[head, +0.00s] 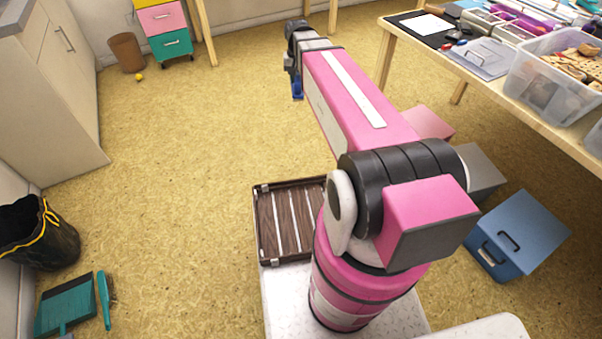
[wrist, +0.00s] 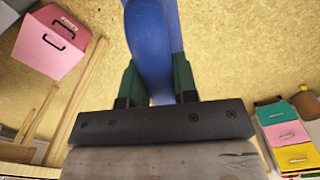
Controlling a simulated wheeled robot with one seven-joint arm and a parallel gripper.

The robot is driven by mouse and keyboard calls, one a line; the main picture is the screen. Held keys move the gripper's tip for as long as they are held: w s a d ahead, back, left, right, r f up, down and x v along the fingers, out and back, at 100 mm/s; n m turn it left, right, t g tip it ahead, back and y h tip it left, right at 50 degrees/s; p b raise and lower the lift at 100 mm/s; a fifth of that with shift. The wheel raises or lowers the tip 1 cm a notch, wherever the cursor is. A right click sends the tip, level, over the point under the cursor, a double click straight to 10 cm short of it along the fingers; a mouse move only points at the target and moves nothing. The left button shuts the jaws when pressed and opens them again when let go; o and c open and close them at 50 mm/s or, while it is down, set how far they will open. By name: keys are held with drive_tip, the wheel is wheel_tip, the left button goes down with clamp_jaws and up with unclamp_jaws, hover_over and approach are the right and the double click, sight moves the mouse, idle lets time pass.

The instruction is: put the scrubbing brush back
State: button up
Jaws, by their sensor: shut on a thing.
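A smooth blue object (wrist: 150,35), which I take to be the scrubbing brush, stands between the two dark green fingers of my gripper (wrist: 157,82) in the wrist view. My gripper is shut on it. Its far end runs out of the top of the wrist view, and no bristles show. In the head view my gripper (head: 296,72) is at the far end of my outstretched arm, above open floor. A small part of the blue object (head: 297,88) shows there, hanging below the gripper.
A wooden table (head: 545,118) at right holds clear bins and a dark mat. A blue box (head: 525,235) stands below it. A drawer unit (head: 163,22), brown bin (head: 127,52) and yellow ball (head: 139,77) are at the back. A teal dustpan (head: 65,305) lies front left. Mid-left floor is clear.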

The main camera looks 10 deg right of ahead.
drive_tip(key=w+a+f+m, duration=0.1)
drive_tip(key=w+a+f, duration=0.1)
drive_tip(key=f, duration=0.9)
drive_tip(key=w+a+f+m, duration=0.1)
drive_tip(key=w+a+f, duration=0.1)
drive_tip(key=f, duration=1)
drive_tip(key=s+a+f+m, duration=0.1)
drive_tip(key=s+f, duration=0.1)
drive_tip(key=f, duration=1.1)
drive_tip(key=s+a+f+m, duration=0.1)
drive_tip(key=s+a+f, duration=0.15)
drive_tip(key=f, duration=0.95)
drive_tip(key=shift+w+d+f, duration=1.1)
drive_tip(key=shift+d+f, duration=0.55)
drive_tip(key=shift+f, duration=0.25)
drive_tip(key=shift+w+d+f, duration=1.15)
drive_tip(key=shift+d+f, duration=0.55)
drive_tip(key=shift+f, duration=0.2)
drive_tip(key=shift+w+d+f, duration=1.1)
drive_tip(key=shift+d+f, duration=0.55)
drive_tip(key=shift+f, duration=0.25)
drive_tip(key=o, duration=0.4)
drive_tip(key=shift+f, duration=0.15)
drive_tip(key=o, duration=0.4)
drive_tip(key=shift+o, duration=0.2)
